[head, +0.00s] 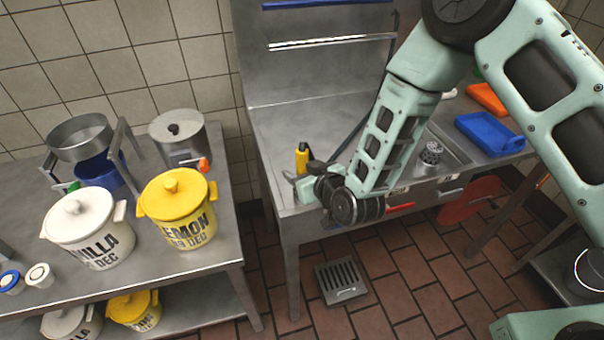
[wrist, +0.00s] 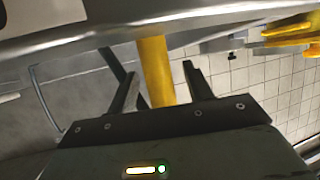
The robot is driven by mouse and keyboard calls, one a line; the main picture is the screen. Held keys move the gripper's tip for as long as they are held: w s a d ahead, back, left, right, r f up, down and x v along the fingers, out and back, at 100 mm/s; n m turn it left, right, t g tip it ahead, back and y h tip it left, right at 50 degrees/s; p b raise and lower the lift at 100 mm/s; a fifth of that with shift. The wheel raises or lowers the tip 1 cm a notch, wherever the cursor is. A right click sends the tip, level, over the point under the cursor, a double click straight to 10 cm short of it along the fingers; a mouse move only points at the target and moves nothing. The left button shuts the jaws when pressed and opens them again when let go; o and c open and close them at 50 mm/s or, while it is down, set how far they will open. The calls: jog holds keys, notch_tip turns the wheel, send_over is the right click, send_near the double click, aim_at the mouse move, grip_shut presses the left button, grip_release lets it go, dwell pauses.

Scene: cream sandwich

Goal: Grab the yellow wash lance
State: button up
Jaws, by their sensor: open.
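The yellow wash lance (head: 302,158) stands upright at the left front of the steel sink unit, with a dark part at its top. In the wrist view, its yellow shaft (wrist: 155,62) shows between the two dark fingers of my gripper (wrist: 160,70). The fingers are apart, with a gap visible beside the shaft. In the head view, my gripper (head: 294,178) is at the lance's lower end, by the sink's front edge. The wrist partly hides this area. Contact with the lance cannot be told.
The steel sink unit (head: 271,128) has a raised rim. A blue tray (head: 489,134) and an orange tray (head: 487,98) lie to its right. The left table holds a yellow lemon pot (head: 178,208), a white pot (head: 88,228) and a steel pot (head: 178,138). Tiled floor separates them.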

grip_shut()
jog(key=shift+r, duration=0.1)
